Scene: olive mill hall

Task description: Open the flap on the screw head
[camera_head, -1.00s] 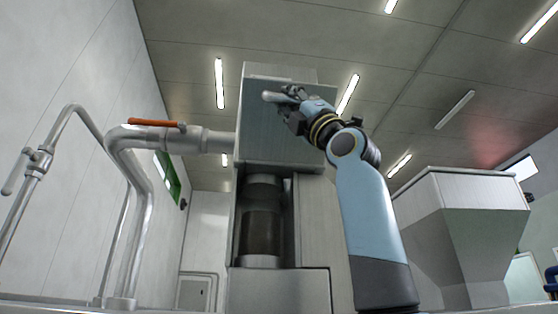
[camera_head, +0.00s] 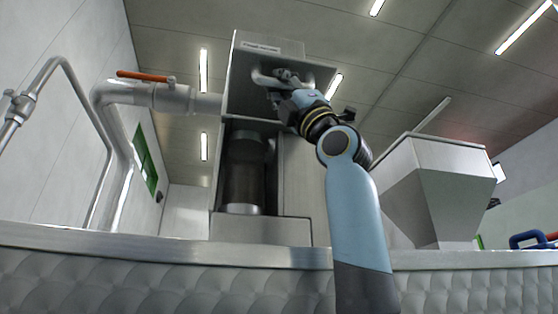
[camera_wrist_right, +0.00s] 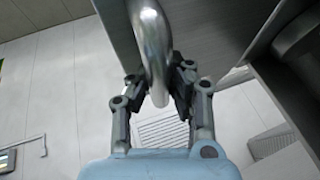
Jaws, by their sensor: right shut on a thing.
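The screw head (camera_head: 265,48) is a grey metal box with a label strip along its top, high in the middle of the head view. Its flap (camera_head: 245,100) is a darker grey panel below that strip; how far it stands open I cannot tell. The flap's bent, shiny handle (camera_head: 262,79) also shows in the right wrist view (camera_wrist_right: 150,38). My right gripper (camera_head: 279,84) is shut on the handle, and its fingers (camera_wrist_right: 158,88) stand on both sides of the bar in the wrist view. My left gripper is not in view.
A pipe (camera_head: 112,93) with an orange lever (camera_head: 146,76) joins the box from the left. A dark cylinder (camera_head: 244,180) stands in the recess below. A grey hopper (camera_head: 435,185) is at the right. A counter edge (camera_head: 120,242) with quilted front crosses the foreground.

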